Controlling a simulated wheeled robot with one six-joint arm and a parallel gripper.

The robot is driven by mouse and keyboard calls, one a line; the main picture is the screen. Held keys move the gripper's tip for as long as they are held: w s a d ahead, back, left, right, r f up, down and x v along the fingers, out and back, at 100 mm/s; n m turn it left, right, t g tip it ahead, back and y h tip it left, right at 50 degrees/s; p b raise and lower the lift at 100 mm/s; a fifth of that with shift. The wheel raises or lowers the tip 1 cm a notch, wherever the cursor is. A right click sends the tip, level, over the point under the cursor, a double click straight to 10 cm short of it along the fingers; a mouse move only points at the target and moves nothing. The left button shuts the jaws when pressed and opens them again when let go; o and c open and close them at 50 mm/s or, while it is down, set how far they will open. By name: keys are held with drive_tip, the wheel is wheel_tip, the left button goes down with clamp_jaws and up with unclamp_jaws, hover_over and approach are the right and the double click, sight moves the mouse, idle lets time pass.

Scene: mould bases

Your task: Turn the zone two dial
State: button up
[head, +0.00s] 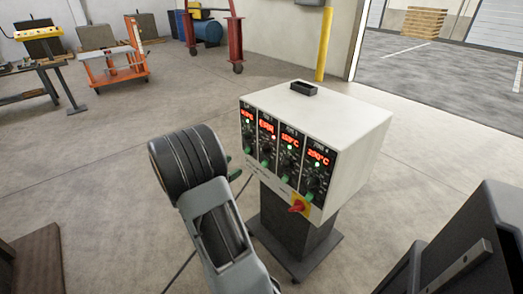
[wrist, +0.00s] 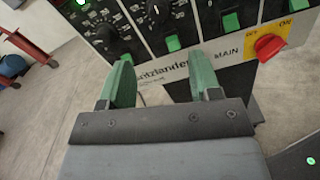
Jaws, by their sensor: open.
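The white control box (head: 345,125) stands on a dark pedestal, its black front split into four zone columns. The zone two dial (head: 267,151) is the black knob in the second column from the left, under a red light and an unclear red display. In the wrist view the zone two dial (wrist: 155,11) is at the top, partly cut off, above a green rocker switch (wrist: 172,43). My gripper (wrist: 162,68) is open and empty, with green fingers pointing at the panel's lower edge, below the dial. In the head view my wrist hides most of it.
The zone one dial (wrist: 104,33) sits just left of the zone two dial. A red main switch (head: 298,206) on a yellow plate is at the panel's lower right. A small black tray (head: 303,88) lies on the box. A dark machine (head: 470,250) stands at the right.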

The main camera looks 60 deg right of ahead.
sight(261, 151)
drive_tip(key=b+x, duration=0.2)
drive_tip(key=x, duration=1.1)
drive_tip(key=shift+d+r, duration=0.1)
drive_tip(key=shift+d, duration=0.15)
drive_tip(key=c, duration=0.9)
drive_tip(key=shift+c, duration=0.2)
drive_tip(key=shift+r+n+p, duration=0.15)
drive_tip(key=shift+n+p, duration=0.25)
drive_tip(key=shift+p, duration=0.05)
